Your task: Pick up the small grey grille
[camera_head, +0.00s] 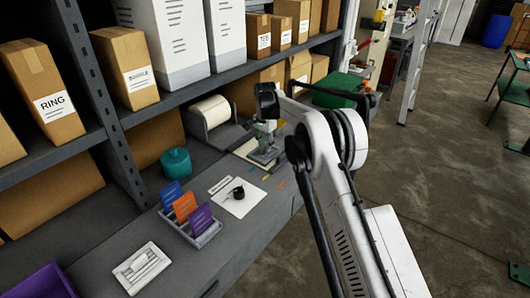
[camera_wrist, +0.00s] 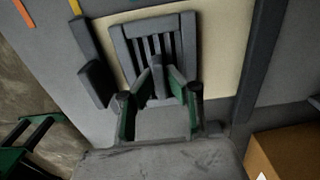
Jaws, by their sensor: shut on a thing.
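The small grey grille (camera_wrist: 128,62) shows slats and a square frame in the wrist view, over a pale tan board (camera_wrist: 218,60). My gripper (camera_wrist: 160,80) has its green-lined fingers closed on a short grey upright part at the grille's near side. In the head view, my gripper (camera_head: 268,139) points down at the grille (camera_head: 264,157) on the bench, by the tan board (camera_head: 243,149). I cannot tell whether the grille touches the board or hangs just above it. The fingers and palm hide its near edge.
A paper roll (camera_head: 210,111) stands behind left. A teal round container (camera_head: 176,162), a holder with coloured cards (camera_head: 206,234), a white sheet with a black object (camera_head: 238,193) and a white vented piece (camera_head: 141,267) occupy the near bench. Shelves with boxes (camera_head: 122,68) overhang the back.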

